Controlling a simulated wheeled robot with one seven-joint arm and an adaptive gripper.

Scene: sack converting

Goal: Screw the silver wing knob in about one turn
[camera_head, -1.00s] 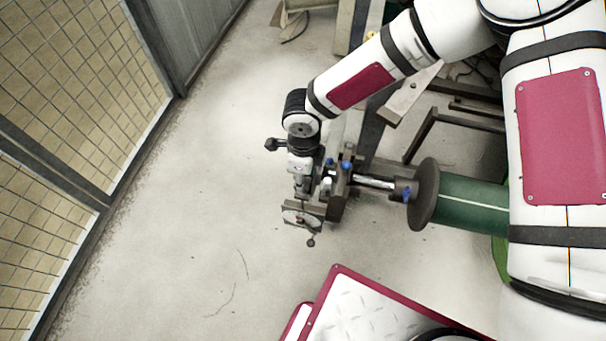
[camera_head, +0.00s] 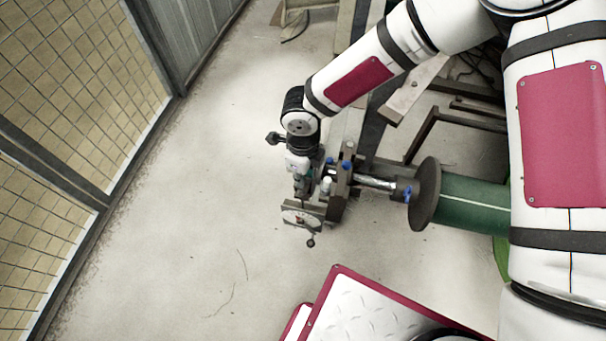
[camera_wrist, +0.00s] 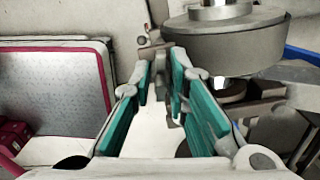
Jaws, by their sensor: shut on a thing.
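My gripper (camera_head: 303,191) points down at the small dark metal fixture in the head view. In the wrist view its two teal-padded fingers (camera_wrist: 160,64) reach forward and close in on a small grey piece (camera_wrist: 160,72) between their tips. This piece appears to be the silver wing knob, and the fingers hide most of it. In the head view I cannot pick out the knob, since the gripper covers that spot. The fixture's dark block (camera_head: 338,192) stands just right of the gripper.
Blue-ended knobs (camera_head: 346,165) sit close by on the fixture. A silver shaft (camera_head: 375,182) runs right to a dark disc (camera_head: 425,193) and green roll (camera_head: 473,205). A round grey part (camera_wrist: 225,40) is close to the right finger. Floor at left is clear.

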